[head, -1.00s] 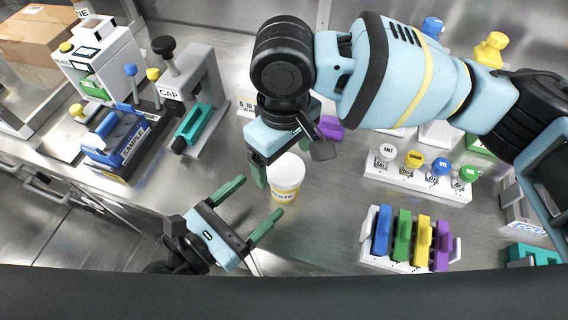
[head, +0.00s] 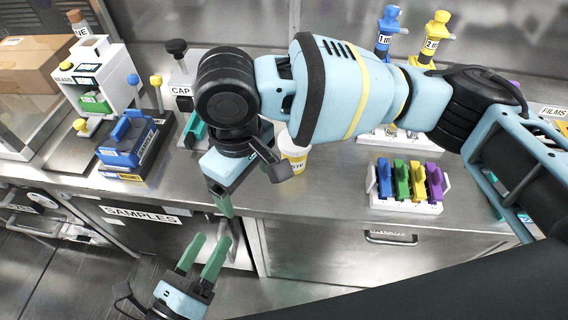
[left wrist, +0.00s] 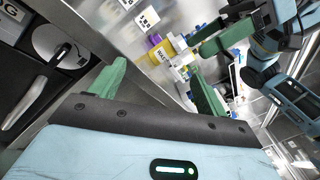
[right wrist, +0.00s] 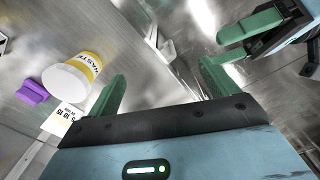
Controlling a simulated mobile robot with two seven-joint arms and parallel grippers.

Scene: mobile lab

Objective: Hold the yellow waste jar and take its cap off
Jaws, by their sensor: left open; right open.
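The yellow waste jar (head: 294,158) stands upright on the steel counter, its top partly hidden by my right arm in the head view. In the right wrist view the jar (right wrist: 92,64) shows its white cap (right wrist: 66,82) on it, left of the fingers. The jar (left wrist: 158,54) also shows in the left wrist view, beyond the fingers. My left gripper (head: 208,242) is open and empty, apart from the jar, in front of the counter edge. My right gripper (head: 224,203) is open and empty, left of the jar and just above the left one; its fingers partly overlap in view.
A purple block (right wrist: 32,92) and a numbered card (right wrist: 64,118) lie beside the jar. A white rack (head: 405,206) with coloured pieces stands to the right. The CAP stand (head: 182,90) and blue SAMPLE holder (head: 128,140) are at the left. Bare counter lies before the jar.

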